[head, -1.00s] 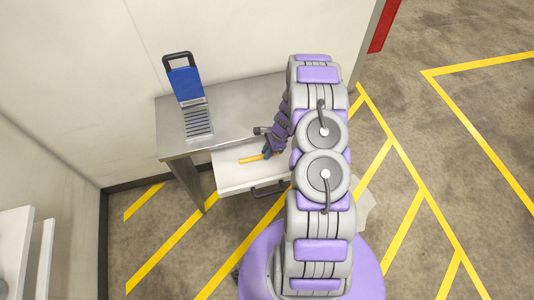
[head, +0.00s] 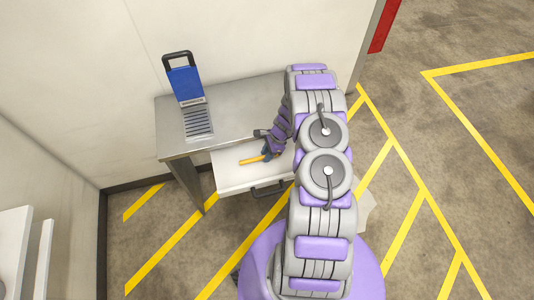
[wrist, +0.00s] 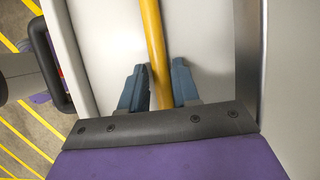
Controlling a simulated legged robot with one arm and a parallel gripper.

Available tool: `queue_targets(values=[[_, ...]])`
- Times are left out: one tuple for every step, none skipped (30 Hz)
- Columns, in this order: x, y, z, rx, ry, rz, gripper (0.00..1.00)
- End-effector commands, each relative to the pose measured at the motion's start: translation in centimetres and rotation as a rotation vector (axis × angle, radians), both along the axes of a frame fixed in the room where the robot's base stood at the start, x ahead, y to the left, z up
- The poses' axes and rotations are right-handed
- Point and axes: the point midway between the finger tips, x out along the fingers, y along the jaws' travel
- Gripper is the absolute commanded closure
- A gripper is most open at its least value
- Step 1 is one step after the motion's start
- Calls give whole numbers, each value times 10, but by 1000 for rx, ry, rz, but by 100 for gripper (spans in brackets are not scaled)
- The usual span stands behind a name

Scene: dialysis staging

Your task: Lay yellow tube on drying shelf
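The yellow tube (head: 250,160) lies in the open white drawer under the metal table. My gripper (head: 267,153) is low over the drawer, at the tube's right end. In the wrist view, the tube (wrist: 153,40) runs between the two blue-grey fingers of my gripper (wrist: 158,75). One finger stands close on each side of it; I cannot tell whether both press on it. A ribbed grey rack (head: 198,121) with a blue upright panel (head: 185,84) stands on the table's left part; it may be the drying shelf.
The metal table (head: 235,110) stands against the wall, its top clear right of the rack. The drawer (head: 232,182) sticks out at the front, with a dark handle (head: 268,191). A white unit (head: 18,250) stands at lower left. The yellow-striped floor is open on the right.

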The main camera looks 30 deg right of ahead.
Motion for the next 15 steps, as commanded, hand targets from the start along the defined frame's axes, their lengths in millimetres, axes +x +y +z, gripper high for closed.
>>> queue_targets(values=[[0, 0, 0, 0, 0, 0, 64], [0, 0, 0, 0, 0, 0, 61], [0, 0, 0, 0, 0, 0, 57], [0, 0, 0, 0, 0, 0, 56], [0, 0, 0, 0, 0, 0, 56], [0, 0, 0, 0, -1, 0, 56], [0, 0, 0, 0, 0, 0, 56], [0, 0, 0, 0, 0, 0, 56], [0, 0, 0, 0, 0, 0, 56], [0, 0, 0, 0, -1, 0, 56], [0, 0, 1, 0, -1, 0, 56], [0, 0, 2, -1, -1, 0, 56], [0, -1, 4, -1, -1, 0, 56], [0, -2, 6, -1, -1, -1, 56], [0, -4, 10, -2, -2, -1, 56]])
